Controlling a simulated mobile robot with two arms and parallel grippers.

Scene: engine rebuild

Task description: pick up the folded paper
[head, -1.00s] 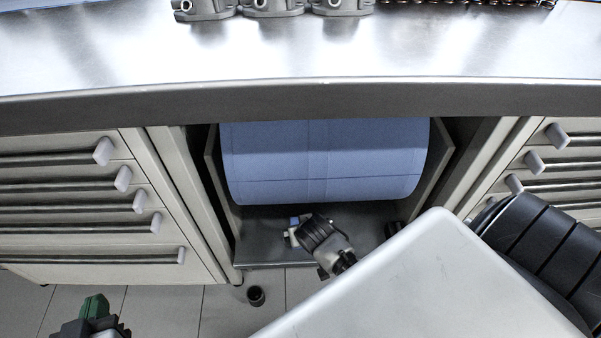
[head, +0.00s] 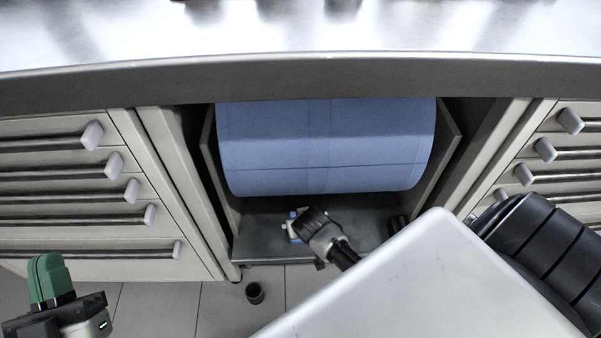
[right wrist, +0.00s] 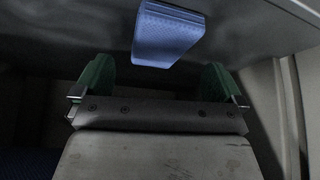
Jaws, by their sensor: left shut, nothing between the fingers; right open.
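The folded paper (right wrist: 168,35) is a small blue block in the upper middle of the right wrist view, against a grey surface. A small blue patch also shows on the low shelf in the head view, but I cannot tell if it is the same paper. My right gripper (right wrist: 157,85) is open, its two green fingers wide apart. The paper is beyond the fingertips, and nothing is between them. In the head view, this gripper cannot be made out. My left gripper (head: 50,280), with green fingers together, is shut and empty at the lower left, away from the shelf.
A large blue paper roll (head: 325,145) hangs in the bay under the metal counter (head: 300,85). A low shelf (head: 265,240) lies below it, with a black and grey tool-like thing (head: 320,228) on it. Drawers (head: 70,190) flank the bay. A small dark cup (head: 255,292) is on the floor.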

